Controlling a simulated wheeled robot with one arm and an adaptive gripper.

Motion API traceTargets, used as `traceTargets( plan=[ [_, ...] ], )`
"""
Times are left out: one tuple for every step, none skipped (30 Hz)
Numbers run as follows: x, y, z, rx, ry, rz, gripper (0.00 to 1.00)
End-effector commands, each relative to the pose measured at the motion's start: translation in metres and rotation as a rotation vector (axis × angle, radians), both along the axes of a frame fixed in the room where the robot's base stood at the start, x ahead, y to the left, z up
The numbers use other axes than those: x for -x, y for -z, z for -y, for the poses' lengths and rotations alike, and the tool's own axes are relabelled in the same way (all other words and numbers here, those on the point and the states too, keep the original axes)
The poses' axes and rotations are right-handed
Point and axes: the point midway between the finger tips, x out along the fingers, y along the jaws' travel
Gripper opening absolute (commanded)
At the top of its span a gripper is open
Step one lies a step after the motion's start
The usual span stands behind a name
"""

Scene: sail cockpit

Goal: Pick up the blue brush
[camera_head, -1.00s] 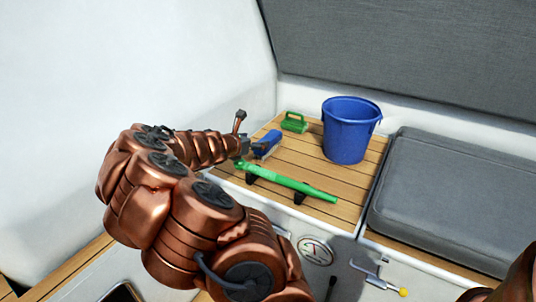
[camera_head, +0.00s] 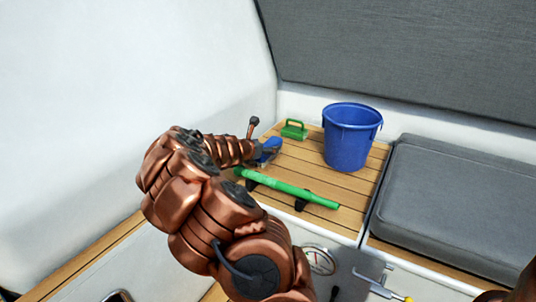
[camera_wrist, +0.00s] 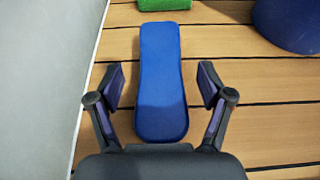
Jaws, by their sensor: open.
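The blue brush (camera_head: 270,149) lies on the slatted wooden bench top, close to the white side wall, partly hidden by my gripper in the head view. In the wrist view the blue brush (camera_wrist: 160,80) lies lengthwise, pointing away from me, its near end between my fingers. My gripper (camera_wrist: 161,84) is open, with one finger on each side of the brush and a visible gap to it on both sides. In the head view my gripper (camera_head: 260,150) is at the brush, its fingers hard to make out.
A green brush-like block with a handle (camera_head: 293,130) sits just beyond the blue brush. A blue bucket (camera_head: 351,138) stands to the right. A green tube (camera_head: 290,189) lies on black holders in front. The white wall (camera_wrist: 45,70) is close on the left.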

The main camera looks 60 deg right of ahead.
Motion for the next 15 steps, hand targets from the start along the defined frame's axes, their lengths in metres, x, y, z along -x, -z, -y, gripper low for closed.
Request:
traceTargets(
  plan=[
    [-0.0001,0.0008,0.0017,0.000,0.000,0.000,0.79],
    [-0.0001,0.0008,0.0022,0.000,0.000,0.000,0.79],
    [0.0000,0.0006,0.0025,0.001,0.000,0.000,0.79],
    [0.0001,0.0006,0.0025,0.000,0.000,0.000,0.79],
    [0.0001,0.0004,0.0025,0.001,0.000,0.000,0.79],
    [0.0001,0.0005,0.0024,0.000,0.000,0.000,0.79],
    [0.0001,0.0005,0.0024,0.000,0.000,0.000,0.79],
    [0.0001,0.0006,0.0022,0.000,0.000,0.000,0.79],
    [0.0000,0.0006,0.0022,0.000,0.000,0.000,0.76],
    [0.0001,0.0007,0.0022,0.000,0.000,0.000,0.73],
    [0.0000,0.0007,0.0022,0.000,0.000,0.000,0.70],
    [0.0001,0.0007,0.0021,0.000,0.000,0.000,0.66],
    [0.0000,0.0007,0.0021,0.000,0.000,0.000,0.62],
    [0.0001,0.0007,0.0021,0.000,0.000,0.000,0.59],
    [0.0000,0.0008,0.0020,0.000,0.000,0.000,0.55]
  ],
)
